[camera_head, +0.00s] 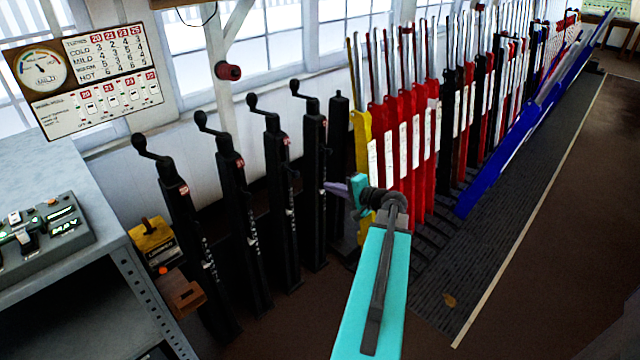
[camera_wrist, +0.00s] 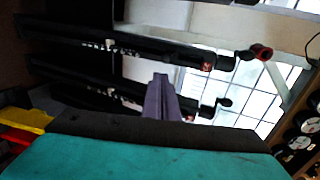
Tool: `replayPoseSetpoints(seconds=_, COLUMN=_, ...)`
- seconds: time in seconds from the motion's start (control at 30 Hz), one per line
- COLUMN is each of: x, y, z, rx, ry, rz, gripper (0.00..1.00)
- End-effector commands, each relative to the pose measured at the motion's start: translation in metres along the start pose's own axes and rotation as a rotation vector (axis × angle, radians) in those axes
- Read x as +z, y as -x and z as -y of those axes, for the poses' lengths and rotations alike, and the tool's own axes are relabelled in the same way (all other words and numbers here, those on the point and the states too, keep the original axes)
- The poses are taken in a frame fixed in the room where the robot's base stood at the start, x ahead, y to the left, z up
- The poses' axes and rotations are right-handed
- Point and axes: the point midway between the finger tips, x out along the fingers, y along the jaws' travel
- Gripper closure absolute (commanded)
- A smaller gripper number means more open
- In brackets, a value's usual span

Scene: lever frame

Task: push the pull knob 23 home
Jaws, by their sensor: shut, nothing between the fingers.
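Black lever posts with crank handles stand in a row in the head view, with small red number plates. The fourth post (camera_head: 315,160) from the left is beside my gripper; its plate number is too small to read. A small knob-like part on a post front (camera_head: 294,174) is visible, but I cannot tell which part is pull knob 23. My gripper (camera_head: 334,188), with purple fingers, is shut and empty, its tips at or close to the fourth post; contact cannot be told. In the wrist view the shut fingers (camera_wrist: 160,98) point toward dark posts (camera_wrist: 130,52) lying sideways.
Yellow and red levers (camera_head: 400,140) stand close to the right of my gripper. A grey bench (camera_head: 60,190) with a control box is at the left. A small yellow box (camera_head: 155,243) sits beside it. The brown floor (camera_head: 560,220) at the right is clear.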

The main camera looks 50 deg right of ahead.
Motion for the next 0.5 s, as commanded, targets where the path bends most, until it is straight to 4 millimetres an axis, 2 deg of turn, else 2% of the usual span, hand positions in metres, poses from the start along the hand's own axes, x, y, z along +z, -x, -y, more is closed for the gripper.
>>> replayPoseSetpoints(seconds=0.17, x=-0.001, y=-0.015, z=0.001, rx=0.0, ry=-0.001, rz=0.002, gripper=1.0)
replayPoseSetpoints(seconds=0.5, x=-0.001, y=-0.059, z=0.001, rx=0.001, ry=0.0, rz=0.002, gripper=1.0)
